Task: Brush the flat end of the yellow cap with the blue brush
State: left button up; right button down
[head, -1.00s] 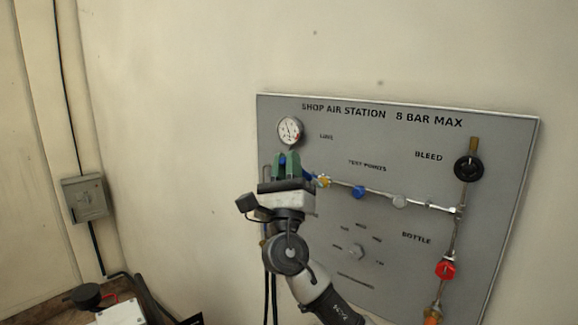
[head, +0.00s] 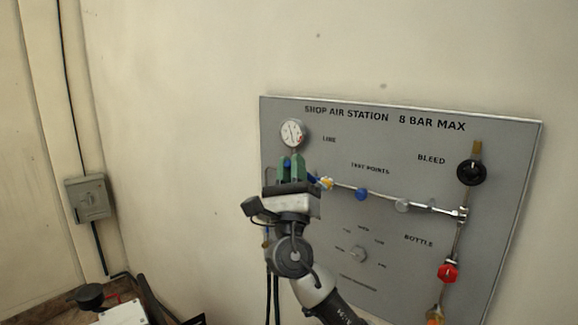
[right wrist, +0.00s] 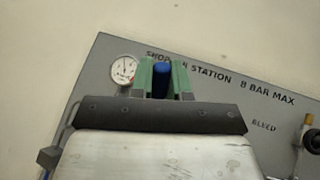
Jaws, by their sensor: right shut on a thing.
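The yellow cap (head: 327,183) sits at the left end of the horizontal pipe on the grey panel. My right gripper (head: 291,165) is in front of the panel, just left of the cap, with its green fingers pointing up. It is shut on the blue brush (right wrist: 161,80), whose blue handle shows between the fingers in the right wrist view. In the head view the brush's blue part reaches out right of the fingers towards the cap. I cannot tell whether its tip touches the cap. The cap is hidden in the right wrist view. My left gripper is not in view.
The panel (head: 440,145) carries a gauge (head: 293,132), a blue cap (head: 362,194), a grey cap (head: 402,205), a black knob (head: 471,172) and a red knob (head: 448,272). A grey box (head: 89,198) hangs on the left wall. Open space lies left of my arm.

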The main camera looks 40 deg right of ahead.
jog(key=shift+w+a, duration=0.15)
jog(key=shift+w, duration=0.25)
jog(key=shift+s, duration=0.3)
jog(key=shift+w, duration=0.5)
jog(key=shift+s+a, duration=0.2)
jog(key=shift+a, duration=0.1)
jog(key=shift+s+a+p, duration=0.25)
jog(key=shift+s+a, duration=0.05)
jog(key=shift+a, duration=0.55)
jog(key=shift+s+a+p, duration=0.25)
jog(key=shift+a, duration=0.65)
jog(key=shift+s+a+p, duration=0.25)
jog(key=shift+s+a, duration=0.05)
jog(key=shift+a, duration=0.65)
